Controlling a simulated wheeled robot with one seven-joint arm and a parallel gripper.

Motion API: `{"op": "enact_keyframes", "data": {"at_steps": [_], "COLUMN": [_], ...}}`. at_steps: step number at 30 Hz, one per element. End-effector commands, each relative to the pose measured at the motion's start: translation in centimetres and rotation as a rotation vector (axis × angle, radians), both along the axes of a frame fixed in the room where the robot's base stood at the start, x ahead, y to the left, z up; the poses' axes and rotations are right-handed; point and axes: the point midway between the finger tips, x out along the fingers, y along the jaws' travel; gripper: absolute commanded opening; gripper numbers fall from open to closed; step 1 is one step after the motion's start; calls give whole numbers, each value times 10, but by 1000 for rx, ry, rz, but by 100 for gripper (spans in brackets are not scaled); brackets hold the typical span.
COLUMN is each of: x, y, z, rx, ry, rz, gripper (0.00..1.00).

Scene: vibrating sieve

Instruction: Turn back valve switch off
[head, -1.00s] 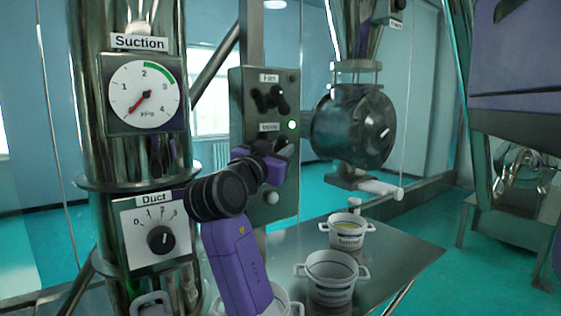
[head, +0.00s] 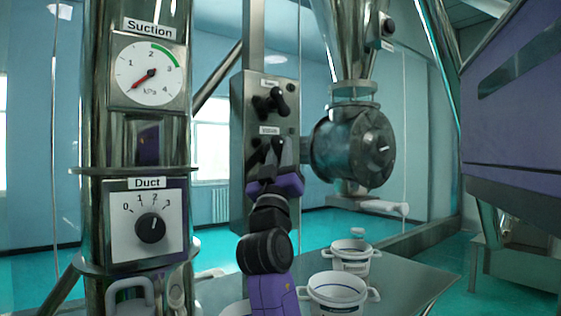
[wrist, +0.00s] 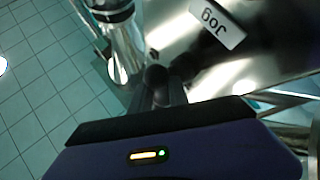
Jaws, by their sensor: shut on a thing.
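The control panel (head: 238,150) stands at the centre of the head view, with a black fan switch (head: 270,101) at the top. A lower label, blurred now, marks the valve switch (head: 274,148), a dark handle on the panel face. My gripper (head: 277,166) reaches up from below to the valve switch and is shut on it; the jaws hide much of the handle. In the wrist view, the dark fingertips (wrist: 167,88) are close together against the shiny panel, beside a "Jog" label (wrist: 217,24). No green lamp glow shows on the panel.
At left, a steel column carries the suction gauge (head: 149,73) and the duct dial (head: 151,228). A rotary valve housing (head: 352,148) is right of the panel. White tubs (head: 335,292) stand on the steel table (head: 420,283) below. A purple machine (head: 515,120) fills the right.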

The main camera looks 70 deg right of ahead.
Motion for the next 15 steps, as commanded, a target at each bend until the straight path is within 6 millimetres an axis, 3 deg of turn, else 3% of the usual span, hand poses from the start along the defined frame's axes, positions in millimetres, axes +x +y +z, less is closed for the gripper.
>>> {"op": "enact_keyframes", "data": {"at_steps": [15], "x": [0], "y": [1], "z": [0], "rx": [-76], "ry": [46], "rz": [0], "gripper": [0]}}
